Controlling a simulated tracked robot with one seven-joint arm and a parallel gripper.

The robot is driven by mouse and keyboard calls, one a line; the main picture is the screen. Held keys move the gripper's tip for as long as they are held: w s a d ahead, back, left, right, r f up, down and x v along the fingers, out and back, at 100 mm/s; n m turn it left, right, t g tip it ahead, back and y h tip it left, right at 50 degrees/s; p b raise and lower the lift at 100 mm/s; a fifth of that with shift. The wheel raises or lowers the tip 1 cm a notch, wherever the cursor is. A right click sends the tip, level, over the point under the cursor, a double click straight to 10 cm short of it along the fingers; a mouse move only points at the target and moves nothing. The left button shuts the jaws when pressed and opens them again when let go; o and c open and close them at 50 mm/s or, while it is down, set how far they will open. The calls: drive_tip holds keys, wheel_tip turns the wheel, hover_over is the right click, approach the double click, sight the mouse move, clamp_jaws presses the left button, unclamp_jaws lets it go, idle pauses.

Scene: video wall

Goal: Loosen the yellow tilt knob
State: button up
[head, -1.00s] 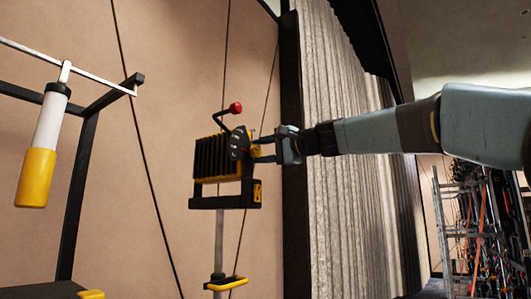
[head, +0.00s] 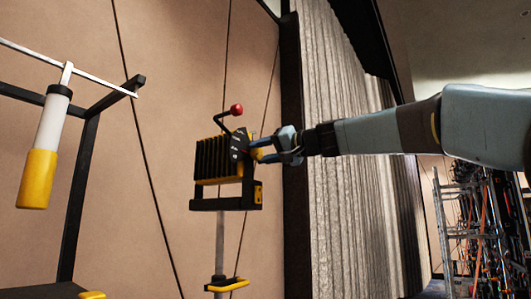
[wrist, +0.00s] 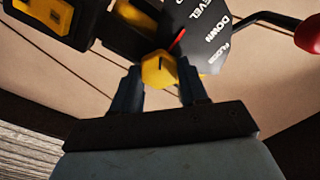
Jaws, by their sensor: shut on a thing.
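The yellow tilt knob (wrist: 158,70) sits between the two dark fingers of my gripper (wrist: 160,86) in the wrist view. The fingers are shut on it from both sides. Behind it is a black dial plate (wrist: 205,30) with white lettering, including "LEVEL" and "DOWN", and a red pointer line. In the head view my gripper (head: 262,149) reaches from the right to the side of the black finned unit (head: 218,160), which stands on a grey pole. The knob is mostly hidden by the fingers there.
A lever with a red ball (head: 236,110) rises above the unit and shows at right in the wrist view (wrist: 309,34). A yellow handle (head: 228,285) is low on the pole. A white and yellow cylinder (head: 40,165) hangs from a frame at left. Thin cables cross the wall.

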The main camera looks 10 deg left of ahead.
drive_tip(key=shift+s+a, duration=0.1)
idle(0.3)
drive_tip(key=o, duration=1.1)
drive_tip(key=shift+c, duration=0.2)
drive_tip(key=shift+s+d, duration=0.1)
drive_tip(key=shift+d, duration=0.45)
drive_tip(key=v, duration=1.2)
drive_tip(key=shift+d, duration=0.3)
drive_tip(key=shift+s+f, duration=0.1)
drive_tip(key=s+d+f+m+h, duration=0.1)
drive_tip(key=s+d+f+h, duration=0.4)
drive_tip(key=d+f, duration=0.4)
drive_tip(key=s+d+f+m+g+h, duration=0.1)
drive_tip(key=s+d+f+h, duration=0.5)
drive_tip(key=f, duration=1.6)
drive_tip(key=s+d+f+m+h, duration=0.2)
drive_tip(key=s+d+f+h, duration=0.3)
drive_tip(key=s+d+f, duration=0.4)
wheel_tip(320, 180, down, 7)
drive_tip(key=d, duration=0.2)
drive_tip(key=shift+s+d+f+h, duration=0.15)
drive_tip(key=shift+d+f+h, duration=0.1)
drive_tip(key=shift+d+h, duration=0.05)
